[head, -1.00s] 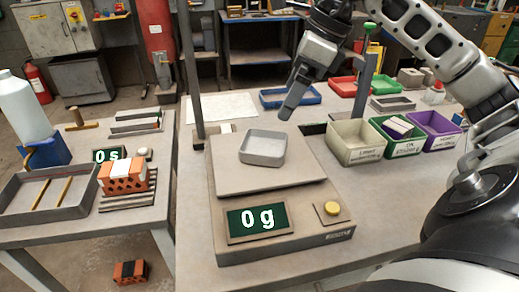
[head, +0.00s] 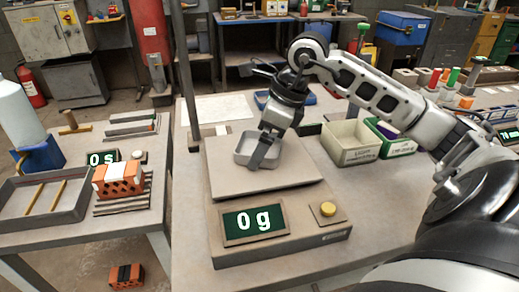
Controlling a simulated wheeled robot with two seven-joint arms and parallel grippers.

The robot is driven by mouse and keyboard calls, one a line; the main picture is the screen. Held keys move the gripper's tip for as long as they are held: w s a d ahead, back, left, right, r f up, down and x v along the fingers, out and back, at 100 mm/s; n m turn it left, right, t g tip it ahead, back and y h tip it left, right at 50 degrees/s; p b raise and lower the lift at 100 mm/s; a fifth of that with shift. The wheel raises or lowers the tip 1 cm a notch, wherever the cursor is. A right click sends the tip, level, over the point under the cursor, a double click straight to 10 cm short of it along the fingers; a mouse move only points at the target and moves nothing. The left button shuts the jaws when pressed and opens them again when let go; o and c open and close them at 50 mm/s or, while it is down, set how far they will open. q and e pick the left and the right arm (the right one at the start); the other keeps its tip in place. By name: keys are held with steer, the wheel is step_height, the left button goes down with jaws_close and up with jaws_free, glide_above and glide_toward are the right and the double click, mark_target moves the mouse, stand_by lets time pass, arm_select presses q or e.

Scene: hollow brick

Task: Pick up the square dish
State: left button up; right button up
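The square dish (head: 243,148) is a small grey open tray. It sits on the plate of the scale (head: 222,186), whose display (head: 253,220) reads 0 g. My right gripper (head: 262,160) points down at the dish's right side and covers part of its wall and inside. I cannot tell whether its fingers are apart or shut, or whether they touch the dish. My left gripper is not in view.
A cream bin (head: 350,142) and a green bin (head: 392,140) stand right of the scale. A blue tray (head: 300,96) lies behind my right gripper. A post (head: 186,75) rises behind the scale. The left table holds a hollow brick (head: 118,181) and a grey tray (head: 42,205).

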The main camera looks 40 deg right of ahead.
steer(key=c, duration=0.9)
